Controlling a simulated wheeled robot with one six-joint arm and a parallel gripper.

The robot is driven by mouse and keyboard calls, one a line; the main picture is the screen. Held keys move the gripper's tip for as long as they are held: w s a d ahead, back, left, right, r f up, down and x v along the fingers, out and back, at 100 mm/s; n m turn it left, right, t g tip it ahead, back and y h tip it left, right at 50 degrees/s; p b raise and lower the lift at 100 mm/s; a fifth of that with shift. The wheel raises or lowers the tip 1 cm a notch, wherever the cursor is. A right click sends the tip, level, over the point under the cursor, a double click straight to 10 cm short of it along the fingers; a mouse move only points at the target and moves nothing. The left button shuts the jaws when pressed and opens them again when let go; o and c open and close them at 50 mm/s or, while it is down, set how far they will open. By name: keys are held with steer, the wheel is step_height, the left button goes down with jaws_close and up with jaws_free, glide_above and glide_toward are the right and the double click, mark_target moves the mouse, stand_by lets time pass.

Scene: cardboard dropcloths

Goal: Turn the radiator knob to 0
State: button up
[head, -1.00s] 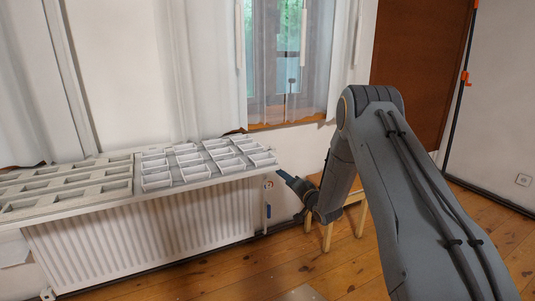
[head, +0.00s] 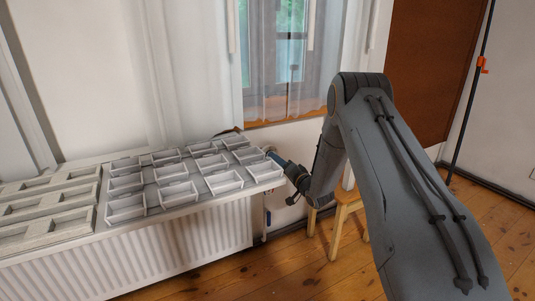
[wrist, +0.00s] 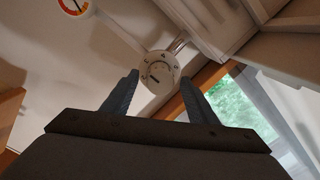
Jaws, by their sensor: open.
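The radiator knob (wrist: 160,72) is a white round dial with dark numbers and marks, seen nearly face-on in the wrist view. My gripper (head: 271,154) is open. In the wrist view its two dark fingers stand on either side of the knob, with the tips near its left and right edges. I cannot tell whether they touch it, and its exact setting is too small to read. In the head view the knob is hidden near the right end of the white ribbed radiator (head: 185,255).
A shelf above the radiator holds white compartment trays (head: 125,207), whose right edge is close to my gripper. A wooden stool (head: 346,215) stands to the right, beyond my arm. A round red-and-white dial (wrist: 75,4) shows in the wrist view. A window (head: 275,60) is behind.

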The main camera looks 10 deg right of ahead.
steer(key=b+x, duration=0.1)
steer(key=x, duration=0.6)
steer(key=shift+w+a, duration=0.1)
steer(key=shift+w, duration=0.2)
steer(key=c, duration=1)
